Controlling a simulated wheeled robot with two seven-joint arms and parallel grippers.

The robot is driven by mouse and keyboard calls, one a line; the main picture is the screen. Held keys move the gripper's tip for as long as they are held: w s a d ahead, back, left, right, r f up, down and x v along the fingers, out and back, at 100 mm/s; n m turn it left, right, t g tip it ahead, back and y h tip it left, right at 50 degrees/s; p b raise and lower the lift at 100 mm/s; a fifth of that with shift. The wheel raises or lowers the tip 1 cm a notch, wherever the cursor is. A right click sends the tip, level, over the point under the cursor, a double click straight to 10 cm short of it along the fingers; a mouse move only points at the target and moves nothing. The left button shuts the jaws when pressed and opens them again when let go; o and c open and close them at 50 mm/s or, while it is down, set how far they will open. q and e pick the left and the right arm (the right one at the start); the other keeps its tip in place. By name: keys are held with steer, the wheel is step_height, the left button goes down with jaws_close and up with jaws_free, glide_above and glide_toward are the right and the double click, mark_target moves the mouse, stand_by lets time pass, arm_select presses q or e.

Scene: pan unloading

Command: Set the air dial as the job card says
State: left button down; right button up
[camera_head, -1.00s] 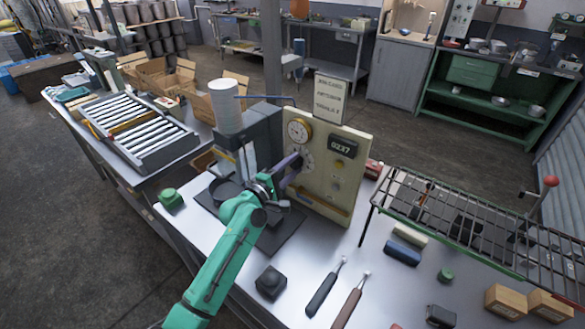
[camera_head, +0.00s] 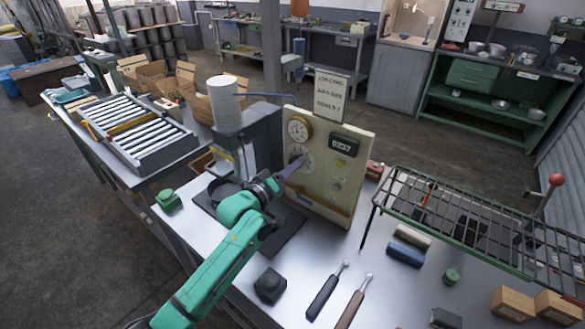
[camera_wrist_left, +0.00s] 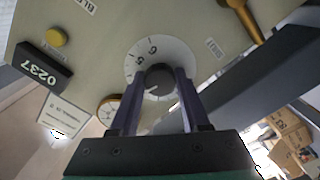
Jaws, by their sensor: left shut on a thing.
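The air dial (camera_head: 308,157) is a white numbered disc on the front of the cream panel (camera_head: 348,193). It also shows in the left wrist view (camera_wrist_left: 183,52), where a 5 and a 6 are legible on its rim. My left gripper (camera_head: 291,169) reaches the panel from the left. Its purple fingers are shut on the dark round knob (camera_wrist_left: 160,77) at the dial's centre and cover part of the scale. The job card (camera_head: 331,97) stands above the panel; its small print is too blurred to read surely. My right gripper is out of view.
A round gauge (camera_head: 299,130) sits above the dial, and a display (camera_head: 343,145) reading 0237 is to its right. A wire rack (camera_head: 480,225) stands at the right. Two handled tools (camera_head: 325,291) and a black block (camera_head: 270,286) lie in front.

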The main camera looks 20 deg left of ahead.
arm_select(q)
steer(key=m+b, duration=0.1)
steer(key=m, duration=0.5)
steer(key=m+b, duration=0.1)
steer(key=m, duration=0.5)
steer(key=shift+w+a+r+m, duration=0.1)
steer(key=shift+a+m, duration=0.05)
steer(key=shift+m, duration=0.15)
stand_by(0.4)
steer(key=shift+c, duration=1.9)
jaws_free()
steer(key=b+v, duration=0.3)
steer(key=v, duration=1.1)
steer(key=shift+s+b, duration=0.25)
steer(key=shift+b, duration=0.05)
